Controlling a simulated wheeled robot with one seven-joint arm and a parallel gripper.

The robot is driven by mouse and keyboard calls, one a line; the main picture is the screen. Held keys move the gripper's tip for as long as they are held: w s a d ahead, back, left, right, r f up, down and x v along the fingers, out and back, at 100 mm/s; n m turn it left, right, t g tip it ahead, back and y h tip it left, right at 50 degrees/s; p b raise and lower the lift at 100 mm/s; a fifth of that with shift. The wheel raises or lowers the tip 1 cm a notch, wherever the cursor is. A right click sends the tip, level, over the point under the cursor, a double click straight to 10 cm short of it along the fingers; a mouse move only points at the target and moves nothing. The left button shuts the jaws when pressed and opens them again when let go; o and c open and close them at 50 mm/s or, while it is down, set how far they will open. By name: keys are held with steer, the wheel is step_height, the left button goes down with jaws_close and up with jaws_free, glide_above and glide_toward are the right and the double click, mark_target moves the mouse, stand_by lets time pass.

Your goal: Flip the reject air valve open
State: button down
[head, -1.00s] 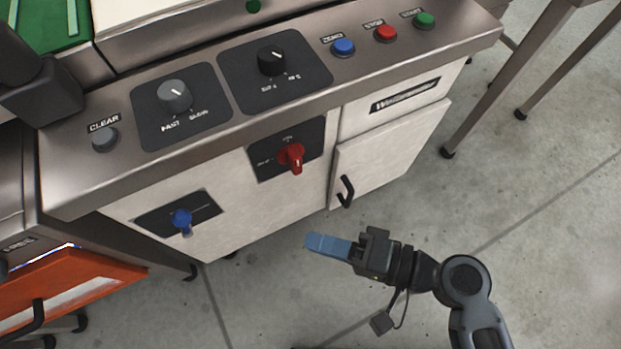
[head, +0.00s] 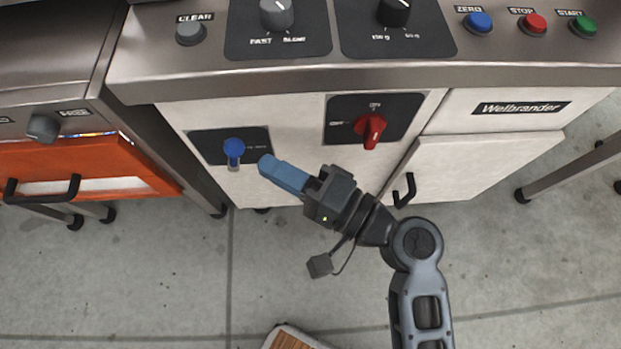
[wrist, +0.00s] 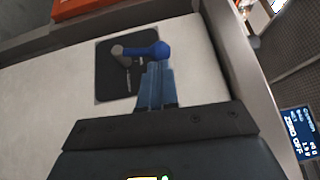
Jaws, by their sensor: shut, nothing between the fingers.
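The air valve has a blue lever handle (head: 234,151) on a dark plate (head: 206,147) at the lower left of the white cabinet front. In the head view the lever hangs down from its pivot. My gripper (head: 267,165) has blue fingers, shut and empty, pointing left just to the right of the lever. In the wrist view the fingertips (wrist: 155,70) are close below the blue lever (wrist: 150,50) and overlap its lower edge; I cannot tell whether they touch it. Part of the plate (wrist: 110,85) shows beside the fingers.
A red rotary switch (head: 370,130) sits right of the valve. A cabinet door with a black handle (head: 404,190) is further right. The steel console edge (head: 330,78) overhangs above. An orange drawer (head: 85,170) stands at left. A wooden-topped object (head: 292,338) lies on the floor.

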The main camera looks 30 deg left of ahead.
mark_target(234, 154)
steer(key=shift+a, duration=1.45)
steer(key=shift+r, duration=0.1)
steer(key=shift+r+p, duration=0.35)
steer(key=shift+p, duration=0.25)
steer(key=p, duration=0.1)
steer(key=r+n+h+p, duration=0.1)
steer(key=p, duration=0.1)
steer(key=shift+s+a+h+p, duration=0.25)
steer(key=shift+a+h+p, duration=0.05)
steer(key=shift+a, duration=0.1)
steer(key=shift+s+a+n+h+p, duration=0.15)
steer(key=shift+a+n+h+p, duration=0.2)
steer(key=shift+p, duration=0.6)
steer(key=shift+f+h+p, duration=0.2)
steer(key=shift+h+p, duration=0.05)
steer(key=shift+p, duration=0.1)
steer(key=shift+s, duration=0.1)
